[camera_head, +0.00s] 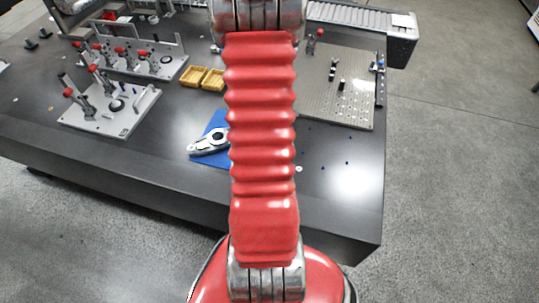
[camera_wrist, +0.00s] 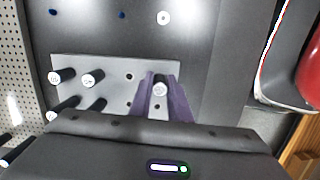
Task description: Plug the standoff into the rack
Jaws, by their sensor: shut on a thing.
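The rack (camera_wrist: 110,68) is a light grey plate with holes, in the wrist view. Several dark standoffs with white tops stand in its left part, one of them at the upper left (camera_wrist: 62,76). A hole with no standoff (camera_wrist: 129,76) shows near its middle. My gripper (camera_wrist: 161,90) has purple fingers closed on a white-topped standoff (camera_wrist: 160,88), over the right part of the rack. The lower end of this standoff is hidden, so I cannot tell whether it is in a hole. My arm hides the gripper in the head view.
A perforated plate (camera_wrist: 14,85) lies left of the rack; the head view shows a perforated plate (camera_head: 345,102) on the dark table (camera_head: 150,150).

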